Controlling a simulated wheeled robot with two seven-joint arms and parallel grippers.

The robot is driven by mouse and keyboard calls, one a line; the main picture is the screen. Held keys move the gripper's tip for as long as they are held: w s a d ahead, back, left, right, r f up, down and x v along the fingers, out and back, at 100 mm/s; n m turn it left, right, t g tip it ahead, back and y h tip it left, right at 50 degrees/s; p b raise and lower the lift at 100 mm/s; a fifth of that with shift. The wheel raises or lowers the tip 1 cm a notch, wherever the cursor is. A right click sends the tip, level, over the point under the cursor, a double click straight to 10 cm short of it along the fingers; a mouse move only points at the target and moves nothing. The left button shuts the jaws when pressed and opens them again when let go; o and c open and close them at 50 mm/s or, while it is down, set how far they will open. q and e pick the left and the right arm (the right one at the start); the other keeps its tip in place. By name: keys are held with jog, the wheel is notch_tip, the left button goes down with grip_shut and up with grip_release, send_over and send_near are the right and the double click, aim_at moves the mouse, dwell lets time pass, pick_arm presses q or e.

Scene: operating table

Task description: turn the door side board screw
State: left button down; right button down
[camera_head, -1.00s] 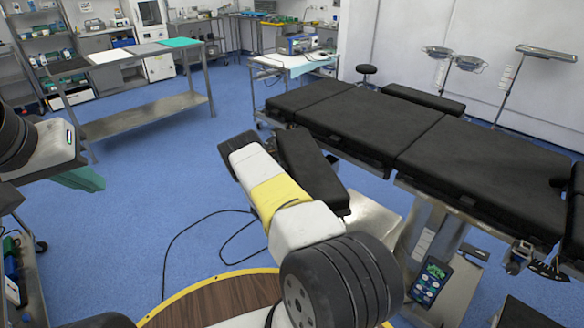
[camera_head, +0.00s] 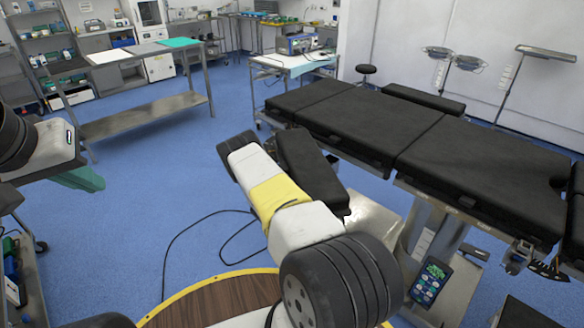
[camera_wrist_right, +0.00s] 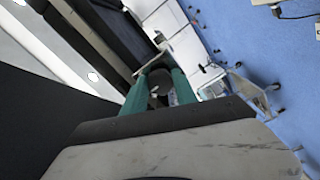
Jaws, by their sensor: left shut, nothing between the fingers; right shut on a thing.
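In the right wrist view, the two teal fingers of my right gripper (camera_wrist_right: 158,84) are shut on a dark round knob (camera_wrist_right: 159,76), which I take to be the side board screw. A grey metal piece (camera_wrist_right: 150,62) sits just beyond it, beside a long dark pad edge. The fingers cover the sides of the knob, so its turn angle is hard to tell. In the head view my right gripper is out of sight. My left gripper (camera_head: 80,179) is shut and empty, over blue floor at the left, away from the operating table.
The black operating table (camera_head: 400,130) spans the right, with a narrower black board (camera_head: 309,170) along its near side beside my right arm. A hand control (camera_head: 430,281) hangs below it. A steel side table (camera_head: 140,112) stands at back left. Black cable lies on open blue floor.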

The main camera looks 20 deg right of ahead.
jog(key=c, duration=1)
grip_release()
jog(key=shift+o, duration=0.2)
jog(key=shift+a, duration=0.1)
jog(key=v, duration=0.7)
jog(key=shift+s+a, duration=0.15)
jog(key=shift+a, duration=0.2)
jog(key=shift+a, duration=0.1)
